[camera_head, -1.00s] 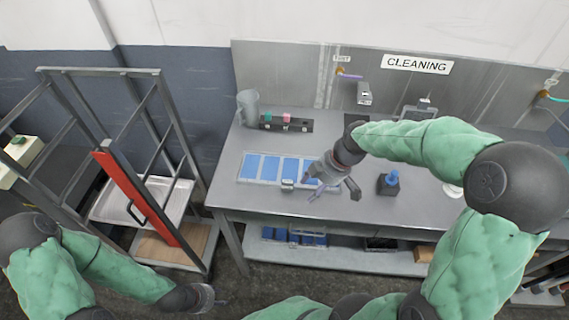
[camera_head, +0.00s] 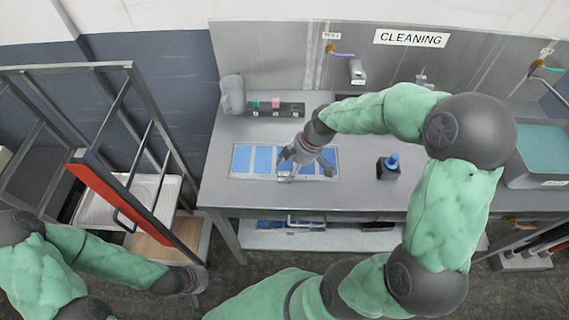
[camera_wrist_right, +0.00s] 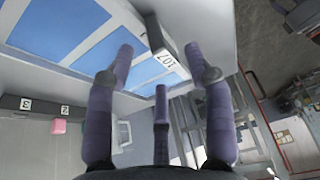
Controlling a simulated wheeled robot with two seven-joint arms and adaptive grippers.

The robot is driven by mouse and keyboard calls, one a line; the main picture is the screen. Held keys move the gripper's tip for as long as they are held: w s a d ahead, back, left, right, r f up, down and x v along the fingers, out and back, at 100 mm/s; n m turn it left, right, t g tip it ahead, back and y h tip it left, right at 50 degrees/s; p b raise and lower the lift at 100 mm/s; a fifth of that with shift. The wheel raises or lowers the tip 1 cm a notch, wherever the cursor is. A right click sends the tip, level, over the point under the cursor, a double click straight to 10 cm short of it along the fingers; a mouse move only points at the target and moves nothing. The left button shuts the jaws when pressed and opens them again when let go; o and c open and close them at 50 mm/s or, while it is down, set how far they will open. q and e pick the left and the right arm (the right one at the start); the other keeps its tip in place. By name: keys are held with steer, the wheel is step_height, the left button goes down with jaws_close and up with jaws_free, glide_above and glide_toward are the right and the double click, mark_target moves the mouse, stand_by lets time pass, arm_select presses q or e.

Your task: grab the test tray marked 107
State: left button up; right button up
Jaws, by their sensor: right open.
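The test tray (camera_head: 252,160) lies flat on the metal table, a pale frame with several blue panels. In the right wrist view the tray (camera_wrist_right: 95,42) fills the upper left, and a grey block on its edge carries the label 107 (camera_wrist_right: 166,58). My right gripper (camera_head: 300,170) is over the tray's right part and hides some of it. Its three purple fingers (camera_wrist_right: 164,75) are spread apart with nothing between them, and the 107 block shows beyond them. I cannot tell whether they touch it. My left gripper (camera_head: 203,279) is low beside the table's left leg, its fingers unclear.
A dark rack with coloured blocks (camera_head: 276,109) and a grey cup (camera_head: 232,95) stand behind the tray. A blue-topped black bottle (camera_head: 388,166) stands to its right. A basin (camera_head: 540,150) is at the far right. A cart with a red bar (camera_head: 125,205) stands left of the table.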

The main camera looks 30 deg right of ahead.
mark_target(284, 173)
steer(key=shift+b+x, duration=0.3)
steer(key=shift+x, duration=1.65)
steer(key=shift+a, duration=0.1)
jaws_close()
